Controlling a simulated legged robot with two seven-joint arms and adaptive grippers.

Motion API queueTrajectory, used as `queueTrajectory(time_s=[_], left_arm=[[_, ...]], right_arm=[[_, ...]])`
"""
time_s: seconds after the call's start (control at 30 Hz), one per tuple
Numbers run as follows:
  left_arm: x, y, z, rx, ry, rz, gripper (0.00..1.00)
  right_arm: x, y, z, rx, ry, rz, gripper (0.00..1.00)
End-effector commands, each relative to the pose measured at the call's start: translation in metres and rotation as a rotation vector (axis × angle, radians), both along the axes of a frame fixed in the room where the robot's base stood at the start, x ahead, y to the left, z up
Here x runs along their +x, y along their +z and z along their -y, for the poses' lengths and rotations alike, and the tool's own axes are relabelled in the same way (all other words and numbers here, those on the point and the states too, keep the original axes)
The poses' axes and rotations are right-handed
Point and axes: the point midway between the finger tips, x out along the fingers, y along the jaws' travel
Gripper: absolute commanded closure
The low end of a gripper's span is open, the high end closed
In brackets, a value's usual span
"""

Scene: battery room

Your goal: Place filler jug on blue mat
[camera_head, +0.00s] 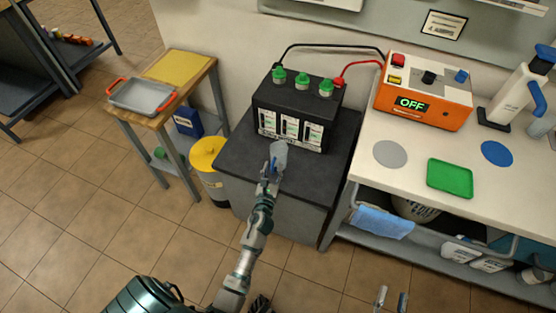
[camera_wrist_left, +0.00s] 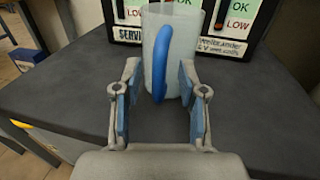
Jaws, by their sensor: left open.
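A pale translucent jug with a blue handle (camera_head: 280,151) stands upright on the dark bench, just in front of the battery. It also shows in the left wrist view (camera_wrist_left: 182,58), with its handle facing me. My left gripper (camera_head: 271,171) is open, reaching in from the front. In the left wrist view its fingers (camera_wrist_left: 157,95) are on either side of the handle and lower jug, not closed on it. The round blue mat (camera_head: 497,153) lies bare on the white counter at right. My right gripper (camera_head: 391,299) shows only two separated fingertips at the bottom edge.
The black battery (camera_head: 292,110) with green caps stands behind the jug. A yellow bin (camera_head: 209,165) stands left.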

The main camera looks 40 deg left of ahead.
Motion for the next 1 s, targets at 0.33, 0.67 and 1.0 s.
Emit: queueTrajectory(time_s=[0.33,0.67,1.0], left_arm=[[-0.001,0.0,0.0,0.0,0.0,0.0,1.0],[-0.001,0.0,0.0,0.0,0.001,0.0,1.0],[0.0,0.01,0.0,0.0,0.0,0.003,1.0]], right_arm=[[0.001,-0.001,0.0,0.0,0.0,-0.001,0.6],[0.001,0.0,0.0,0.001,0.0,-0.001,0.6],[0.0,-0.01,0.001,-0.028,0.0,-0.088,0.6]])
